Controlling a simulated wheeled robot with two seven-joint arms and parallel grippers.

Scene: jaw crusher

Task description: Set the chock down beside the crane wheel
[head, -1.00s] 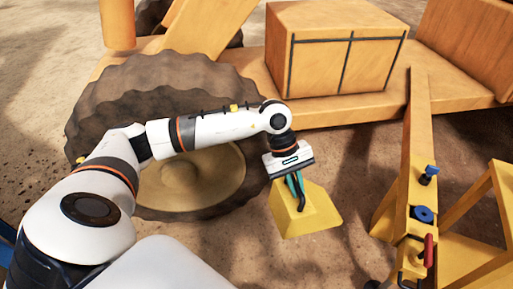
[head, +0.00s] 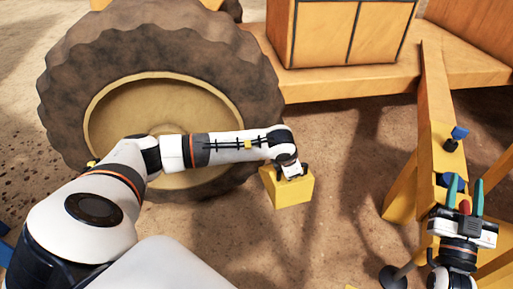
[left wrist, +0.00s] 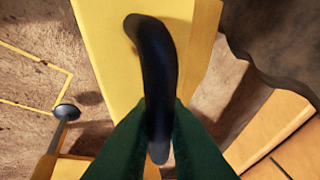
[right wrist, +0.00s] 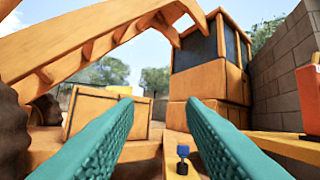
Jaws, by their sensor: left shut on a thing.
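The yellow chock (head: 294,192) is at the lower right edge of the crane wheel (head: 70,62), a big brown tyre with a tan hub. In the head view its upper left corner meets the tyre's outline; I cannot tell whether it touches the tyre or rests on the ground. My left gripper (left wrist: 160,118) is shut on the chock's black handle (left wrist: 152,70), with a green finger on each side. In the head view my left wrist hides the handle's top. My right gripper (head: 464,188) is open and empty at the right, before the yellow stand.
The yellow stand (head: 434,100) with a blue knob (head: 459,132) is at the right. The orange crane body (head: 340,88) with a box (head: 345,35) lies behind. Brown dirt (head: 340,150) is clear between the chock and the stand.

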